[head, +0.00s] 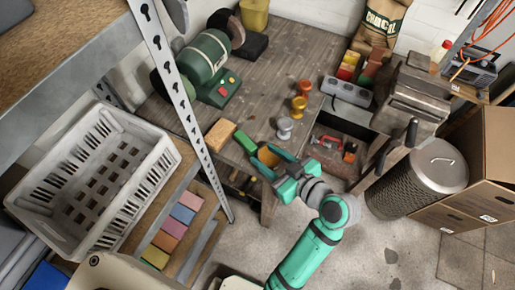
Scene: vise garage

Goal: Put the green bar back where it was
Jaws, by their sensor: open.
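A small green bar (245,142) lies on the wooden workbench (262,85) near its front edge, beside a tan wooden block (220,134). My gripper (269,158) is at the bench's front edge, just right of the green bar in the picture and apart from it. Its jaws are open. An orange-brown patch shows between the fingers; I cannot tell what it is. A row of coloured bars (171,232) in pink, blue, orange and yellow lies on the lower shelf at left.
A green bench grinder (207,58) stands at the back left. Orange, yellow and silver small pieces (299,103) stand right of the green bar. A grey block with holes (347,89), a vise (413,95) and an open drawer (335,146) are at right. A white crate (95,180) is left.

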